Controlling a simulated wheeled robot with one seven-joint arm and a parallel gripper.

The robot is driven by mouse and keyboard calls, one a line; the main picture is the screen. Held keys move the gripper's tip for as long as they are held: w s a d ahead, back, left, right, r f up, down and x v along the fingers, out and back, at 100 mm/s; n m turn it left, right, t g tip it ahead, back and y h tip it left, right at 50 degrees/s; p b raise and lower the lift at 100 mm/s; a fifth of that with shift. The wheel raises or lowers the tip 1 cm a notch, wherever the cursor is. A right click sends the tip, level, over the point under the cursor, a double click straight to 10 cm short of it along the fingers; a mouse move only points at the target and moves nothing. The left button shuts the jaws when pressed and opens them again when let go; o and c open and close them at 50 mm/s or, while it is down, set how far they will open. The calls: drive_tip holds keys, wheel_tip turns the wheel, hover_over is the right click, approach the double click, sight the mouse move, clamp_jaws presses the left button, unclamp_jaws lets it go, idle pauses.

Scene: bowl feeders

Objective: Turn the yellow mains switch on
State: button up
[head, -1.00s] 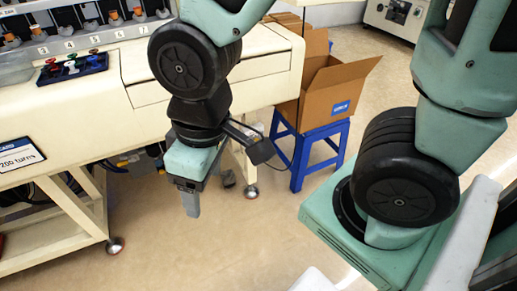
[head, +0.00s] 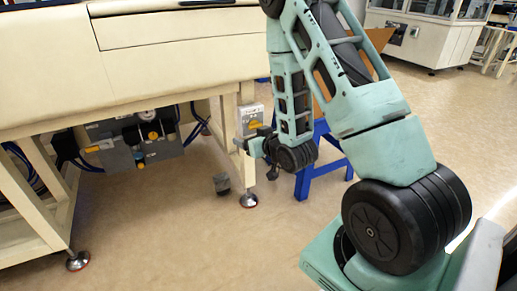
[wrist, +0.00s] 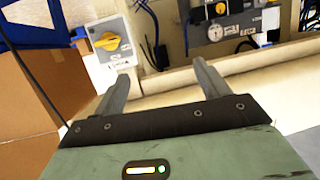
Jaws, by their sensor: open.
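The yellow mains switch (wrist: 109,42) is a rotary knob on a pale grey box, seen in the upper left of the wrist view. Its labels are too small to read. In the head view the switch box (head: 251,117) is mounted by the table leg under the machine's right end. My gripper (wrist: 163,85) is open and empty, its two fingers apart and pointing toward the table frame. The switch lies beyond the left fingertip, not between the fingers, and looks untouched. In the head view my gripper (head: 253,142) is small and partly hidden, close below the box.
A cardboard box (wrist: 30,110) stands close on the left in the wrist view, on a blue stool (head: 322,165). A grey panel (head: 150,139) with gauges and hoses hangs under the machine table (head: 180,55). The floor in front is clear.

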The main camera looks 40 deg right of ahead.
drive_tip(key=s+d+f+m+t+h+b, duration=0.1)
drive_tip(key=s+d+f+t+h+b, duration=0.2)
drive_tip(key=s+d+f+b, duration=0.4)
drive_tip(key=b, duration=0.7)
approach(255, 126)
drive_tip(key=x, duration=0.8)
drive_tip(key=shift+s+d, duration=0.1)
drive_tip(key=shift+d, duration=0.15)
drive_tip(key=c, duration=1)
